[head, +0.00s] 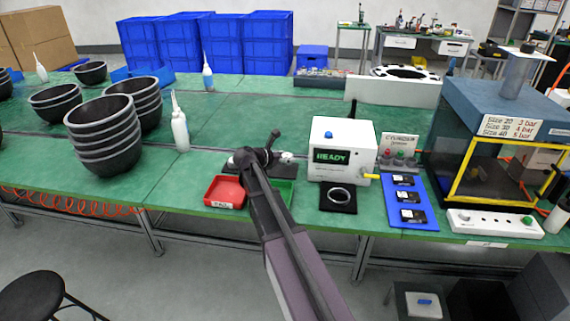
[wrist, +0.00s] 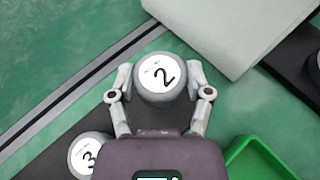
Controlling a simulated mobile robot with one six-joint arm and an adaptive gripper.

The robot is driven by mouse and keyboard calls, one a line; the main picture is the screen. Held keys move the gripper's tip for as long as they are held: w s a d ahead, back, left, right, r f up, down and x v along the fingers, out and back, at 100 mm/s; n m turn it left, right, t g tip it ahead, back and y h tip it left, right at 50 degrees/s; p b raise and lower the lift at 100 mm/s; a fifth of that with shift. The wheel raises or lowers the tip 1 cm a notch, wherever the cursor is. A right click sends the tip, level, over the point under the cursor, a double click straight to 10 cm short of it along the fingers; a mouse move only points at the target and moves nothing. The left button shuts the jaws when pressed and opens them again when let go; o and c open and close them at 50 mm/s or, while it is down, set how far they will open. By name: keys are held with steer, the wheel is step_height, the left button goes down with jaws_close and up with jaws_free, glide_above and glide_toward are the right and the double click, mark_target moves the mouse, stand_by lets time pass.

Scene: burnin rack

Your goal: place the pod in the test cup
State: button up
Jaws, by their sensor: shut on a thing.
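A round grey pod with a white top marked "2" (wrist: 161,77) sits between the fingers of my gripper (wrist: 160,84) in the wrist view. The fingers are shut on its sides. I cannot tell whether it still touches the dark mat under it. A second pod, marked "3" (wrist: 88,156), stands on the mat at the lower left. In the head view my gripper (head: 262,157) is over the mat, left of the READY tester, and my arm hides most of that spot. The test cup (head: 339,195), a light ring on a black base, is in front of the tester.
The white READY tester (head: 343,147) stands right of my gripper. A red tray (head: 225,191) and a green tray (head: 284,191) lie near the front edge. A blue mat with black modules (head: 408,222) lies right of the cup. Stacked black bowls (head: 105,150) stand left.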

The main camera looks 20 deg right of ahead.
mark_target(283, 163)
steer(key=shift+w+f+b, duration=0.2)
steer(key=shift+f+b, duration=0.6)
steer(key=shift+w+f+b, duration=0.2)
steer(key=shift+f+b, duration=0.55)
steer(key=shift+f, duration=0.05)
steer(key=shift+f, duration=0.15)
steer(key=o, duration=1)
steer(key=shift+f, duration=0.1)
steer(key=shift+s+a+r, duration=0.15)
steer(key=shift+a+r, duration=0.2)
steer(key=shift+a, duration=0.1)
steer(key=p+v, duration=0.5)
steer(key=v, duration=0.7)
steer(key=shift+a+r, duration=0.1)
steer(key=shift+a, duration=0.25)
steer(key=shift+o, duration=0.2)
